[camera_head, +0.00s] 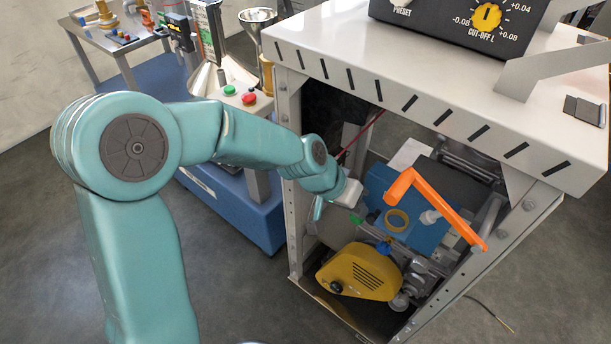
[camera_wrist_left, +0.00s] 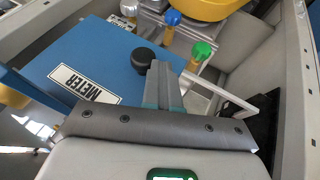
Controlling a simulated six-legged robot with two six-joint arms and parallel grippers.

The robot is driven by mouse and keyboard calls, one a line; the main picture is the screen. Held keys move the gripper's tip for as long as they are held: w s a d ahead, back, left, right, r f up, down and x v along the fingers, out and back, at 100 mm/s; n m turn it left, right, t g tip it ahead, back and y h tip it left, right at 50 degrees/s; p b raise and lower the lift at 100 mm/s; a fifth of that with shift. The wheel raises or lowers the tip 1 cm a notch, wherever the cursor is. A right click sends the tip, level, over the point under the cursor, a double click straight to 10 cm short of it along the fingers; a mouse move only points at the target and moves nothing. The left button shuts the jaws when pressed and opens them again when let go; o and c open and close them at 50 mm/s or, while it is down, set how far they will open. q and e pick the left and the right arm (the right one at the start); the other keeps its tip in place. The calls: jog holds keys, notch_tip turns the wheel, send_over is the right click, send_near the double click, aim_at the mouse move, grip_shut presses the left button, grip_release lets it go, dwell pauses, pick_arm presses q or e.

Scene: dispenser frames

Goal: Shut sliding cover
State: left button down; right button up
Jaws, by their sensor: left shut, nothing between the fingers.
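I cannot tell for sure which part is the sliding cover. A blue box with a METER label (camera_wrist_left: 85,85) sits inside the dispenser frame; its blue top also shows in the head view (camera_head: 377,181). A black round knob (camera_wrist_left: 143,60) is on the box. My left gripper (camera_wrist_left: 163,72) is shut and empty, its fingertips just beside the knob; whether they touch it I cannot tell. In the head view the left gripper (camera_head: 349,193) reaches into the frame's open side, its fingertips hard to make out. The right gripper is in no view.
The frame's white top (camera_head: 440,95) overhangs the opening. An orange handle (camera_head: 432,205) crosses above the blue box. A yellow pump (camera_head: 358,272) sits below. Green (camera_wrist_left: 203,50) and blue (camera_wrist_left: 172,17) capped fittings stand close to the gripper. A blue cart (camera_head: 225,195) stands at left.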

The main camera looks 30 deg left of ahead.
pick_arm(q)
jog(key=d, duration=0.4)
jog(key=d+p, duration=0.1)
jog(key=shift+s+d, duration=0.25)
jog(key=shift+d, duration=0.15)
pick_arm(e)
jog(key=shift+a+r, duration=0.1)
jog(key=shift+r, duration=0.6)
